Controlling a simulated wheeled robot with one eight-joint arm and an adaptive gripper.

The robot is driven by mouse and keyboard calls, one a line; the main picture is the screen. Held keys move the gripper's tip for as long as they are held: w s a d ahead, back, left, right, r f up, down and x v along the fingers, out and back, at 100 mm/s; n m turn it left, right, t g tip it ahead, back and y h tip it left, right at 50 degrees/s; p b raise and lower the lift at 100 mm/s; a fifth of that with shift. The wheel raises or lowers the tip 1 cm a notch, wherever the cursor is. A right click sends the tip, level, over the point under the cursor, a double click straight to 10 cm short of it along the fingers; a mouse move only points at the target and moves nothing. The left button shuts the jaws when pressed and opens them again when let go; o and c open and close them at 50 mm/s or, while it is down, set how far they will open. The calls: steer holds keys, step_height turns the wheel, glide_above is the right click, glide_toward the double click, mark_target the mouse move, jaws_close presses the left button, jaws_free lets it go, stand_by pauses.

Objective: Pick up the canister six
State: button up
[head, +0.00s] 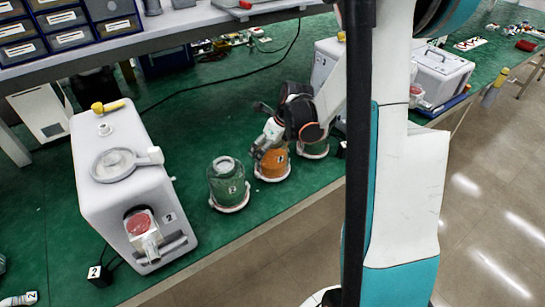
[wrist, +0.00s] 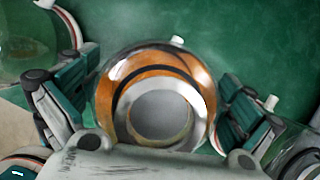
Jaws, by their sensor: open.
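An orange glass canister (head: 272,165) stands on a round pale base on the green bench, with a dark number mark too small to read surely. My gripper (head: 266,148) is over its top from behind and the right. In the wrist view my gripper (wrist: 155,108) is open, one finger on each side of the orange canister (wrist: 118,98), which has a round grey top. A green canister (head: 226,184) stands to its left and another canister (head: 313,147) to its right, partly hidden by my arm. I cannot tell from the marks which one is six.
A large white pump machine (head: 120,180) stands on the left of the bench (head: 205,245). A second white machine (head: 440,75) is at the right. A shelf with drawers (head: 65,40) is at the back left. A black cable crosses the bench behind the canisters.

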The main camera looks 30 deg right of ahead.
steer(key=shift+r, duration=0.1)
steer(key=c, duration=1.3)
steer(key=shift+r, duration=0.1)
